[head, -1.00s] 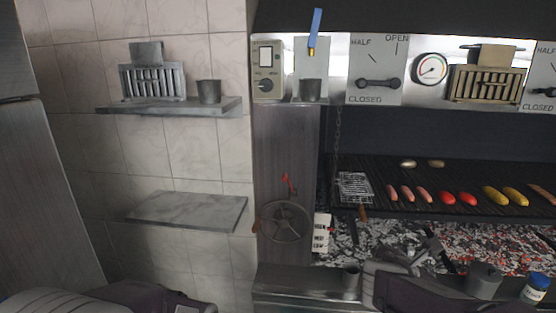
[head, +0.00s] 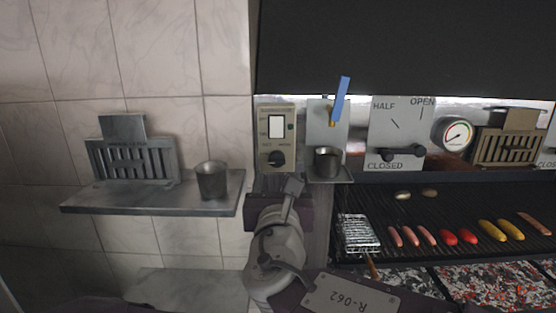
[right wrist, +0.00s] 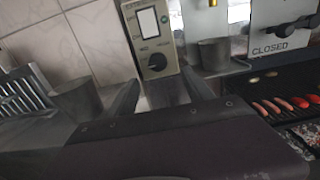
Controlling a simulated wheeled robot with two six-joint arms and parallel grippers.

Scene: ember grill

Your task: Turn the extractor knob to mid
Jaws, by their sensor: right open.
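The extractor knob (head: 276,158) is a small round black knob low on a beige control panel (head: 264,112) with a white rectangle and a green spot above it. It also shows in the right wrist view (right wrist: 157,62). My right gripper (head: 291,188) is just below the panel in the head view. In the right wrist view my right gripper (right wrist: 160,88) has two fingers spread apart with nothing between them, and the knob shows beyond the gap. I see no contact with the knob. The knob's pointer is too small to read. My left gripper is not in view.
A metal cup (head: 326,161) stands on a small ledge right of the panel, below a blue-handled lever (head: 341,98). A shelf (head: 150,205) at left holds a cup (head: 212,180) and a slatted rack (head: 133,160). The grill (head: 450,215) with food is at right.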

